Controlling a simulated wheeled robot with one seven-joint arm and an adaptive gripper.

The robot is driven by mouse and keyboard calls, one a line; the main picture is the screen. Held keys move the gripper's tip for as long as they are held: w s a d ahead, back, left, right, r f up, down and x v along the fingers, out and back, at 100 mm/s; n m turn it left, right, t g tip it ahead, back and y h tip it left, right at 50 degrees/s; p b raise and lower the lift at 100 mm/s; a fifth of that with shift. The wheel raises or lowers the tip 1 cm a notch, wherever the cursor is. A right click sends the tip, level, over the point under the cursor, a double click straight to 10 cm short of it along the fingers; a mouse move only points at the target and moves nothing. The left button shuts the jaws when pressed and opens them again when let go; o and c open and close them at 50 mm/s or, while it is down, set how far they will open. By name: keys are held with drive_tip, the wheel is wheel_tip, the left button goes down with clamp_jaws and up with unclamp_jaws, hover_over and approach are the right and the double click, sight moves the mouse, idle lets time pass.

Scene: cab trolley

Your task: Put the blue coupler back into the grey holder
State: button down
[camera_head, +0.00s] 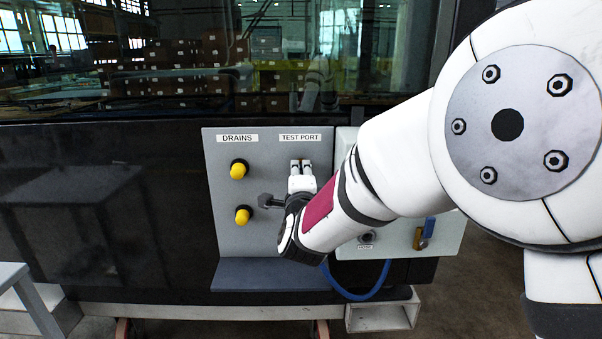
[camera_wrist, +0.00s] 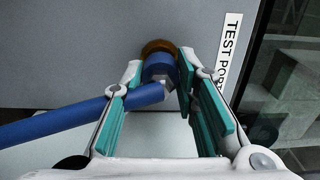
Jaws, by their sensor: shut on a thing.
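The blue coupler (camera_wrist: 160,68) is between the teal finger pads of my gripper (camera_wrist: 161,72), seen in the wrist view. Its far end meets a brass-coloured ring (camera_wrist: 158,46) at the grey panel; I cannot tell whether it is seated there. A blue hose (camera_wrist: 65,121) leaves the coupler towards the left. In the head view my gripper (camera_head: 301,168) points at the panel just below the TEST PORT label (camera_head: 300,138), and the coupler is hidden there. I cannot make out the grey holder for certain in either view.
The grey panel (camera_head: 228,178) carries two yellow-capped drains (camera_head: 238,170) and a shelf (camera_head: 268,274) below. A pale box (camera_head: 446,240) to the right has a round socket (camera_head: 366,237) and a blue-and-gold fitting (camera_head: 424,233). The blue hose (camera_head: 358,297) loops below my arm.

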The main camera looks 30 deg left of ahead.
drive_tip(key=shift+b+v, duration=0.45)
drive_tip(key=shift+v, duration=2)
drive_tip(key=shift+d, duration=0.15)
